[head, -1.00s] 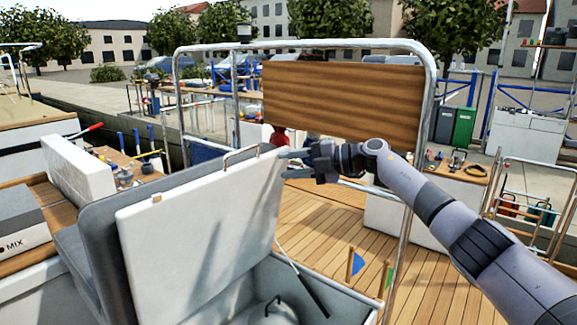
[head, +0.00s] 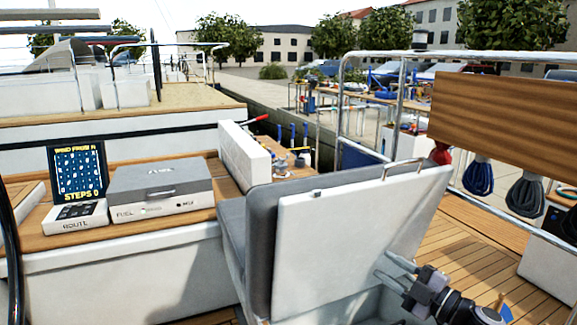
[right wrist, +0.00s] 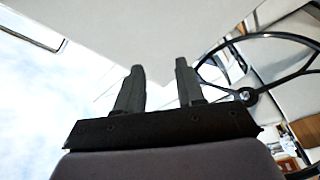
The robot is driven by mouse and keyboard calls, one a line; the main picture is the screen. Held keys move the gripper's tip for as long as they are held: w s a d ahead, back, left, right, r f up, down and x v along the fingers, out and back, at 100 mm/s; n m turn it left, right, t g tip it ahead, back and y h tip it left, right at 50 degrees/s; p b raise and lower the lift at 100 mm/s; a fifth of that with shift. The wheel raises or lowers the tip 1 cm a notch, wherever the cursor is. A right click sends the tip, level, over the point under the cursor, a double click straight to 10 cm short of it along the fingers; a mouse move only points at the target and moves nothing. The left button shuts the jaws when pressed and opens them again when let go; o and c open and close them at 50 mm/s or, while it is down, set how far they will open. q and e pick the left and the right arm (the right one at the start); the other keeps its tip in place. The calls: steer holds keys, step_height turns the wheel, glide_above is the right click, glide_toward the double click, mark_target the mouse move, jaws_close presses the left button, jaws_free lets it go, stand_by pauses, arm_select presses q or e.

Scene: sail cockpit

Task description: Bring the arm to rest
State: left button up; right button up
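My right gripper (head: 390,272) is low in front of the white inner face of the raised locker lid (head: 345,240), near its lower right part. Its two fingers are apart with nothing between them. In the right wrist view the gripper (right wrist: 158,85) also shows spread, empty fingers, with a pale surface beyond them. I cannot tell whether the fingertips touch the lid. The lid stands tilted open, with a metal handle (head: 405,165) on its top edge. My left gripper is not in view.
A steel rail with a wooden board (head: 505,110) stands at the right, with rope coils (head: 478,177) hanging below. A grey case (head: 160,187) and a display (head: 77,172) sit on the left bench. A black steering wheel (right wrist: 248,95) shows in the wrist view.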

steer(key=s+f+m+g+h, duration=0.1)
steer(key=s+f+m+h, duration=0.2)
steer(key=s+f+m, duration=0.3)
steer(key=s+a+f+m+g+h, duration=0.1)
steer(key=s+f+m+h, duration=0.3)
steer(key=s+f, duration=0.5)
steer(key=s+f+m+g+h, duration=0.2)
steer(key=s+f+m, duration=0.5)
steer(key=s, duration=0.9)
steer(key=shift+s+a+f+m+h, duration=0.35)
steer(key=shift+f+h, duration=0.15)
steer(key=shift+h, duration=0.2)
